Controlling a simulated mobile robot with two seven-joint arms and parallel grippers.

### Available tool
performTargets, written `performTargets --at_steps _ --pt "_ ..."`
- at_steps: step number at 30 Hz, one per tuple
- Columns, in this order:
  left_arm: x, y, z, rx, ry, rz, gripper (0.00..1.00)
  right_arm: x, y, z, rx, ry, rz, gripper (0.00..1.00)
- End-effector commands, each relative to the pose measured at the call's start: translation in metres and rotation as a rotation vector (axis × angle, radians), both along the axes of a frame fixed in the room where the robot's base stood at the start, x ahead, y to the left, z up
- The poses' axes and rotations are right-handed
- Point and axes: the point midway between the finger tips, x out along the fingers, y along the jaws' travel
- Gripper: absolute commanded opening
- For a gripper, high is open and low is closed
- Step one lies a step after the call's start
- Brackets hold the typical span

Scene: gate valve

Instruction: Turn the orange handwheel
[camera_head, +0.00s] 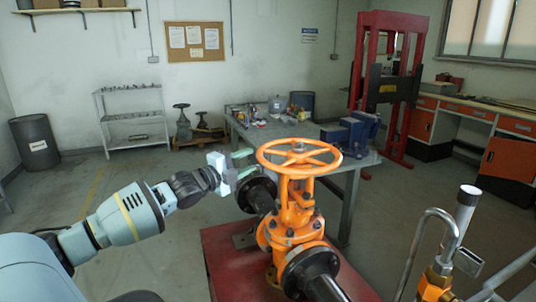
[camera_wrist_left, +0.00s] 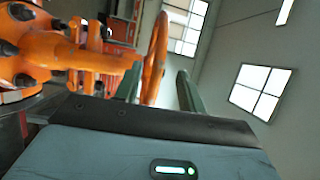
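The orange handwheel (camera_head: 299,152) lies level on top of the orange gate valve (camera_head: 293,205). My left gripper (camera_head: 244,162) is at the left side of the wheel, with its fingertips close to the rim. In the left wrist view the handwheel rim (camera_wrist_left: 155,62) shows edge-on between the two fingers of the left gripper (camera_wrist_left: 158,88). The fingers are apart, with a gap visible on each side of the rim. I cannot tell how deep the rim sits between them. My right gripper is not in view.
The valve joins dark flanged pipe (camera_head: 318,275) above a red base (camera_head: 222,262). A bent metal pipe with a brass fitting (camera_head: 437,285) stands at the near right. A workbench (camera_head: 345,172) with a blue vise (camera_head: 350,135) is behind the wheel.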

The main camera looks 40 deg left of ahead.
Motion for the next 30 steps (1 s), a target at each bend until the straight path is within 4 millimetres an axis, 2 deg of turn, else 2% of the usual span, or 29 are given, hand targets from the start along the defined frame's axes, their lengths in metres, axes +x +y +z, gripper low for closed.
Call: performTargets --at_steps 8,30 --pt "0.005 -0.001 -0.002 -0.003 0.002 0.001 0.40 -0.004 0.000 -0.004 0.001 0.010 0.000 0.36" --pt "0.055 -0.005 0.001 -0.003 0.001 0.001 0.40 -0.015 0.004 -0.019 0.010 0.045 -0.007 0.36"
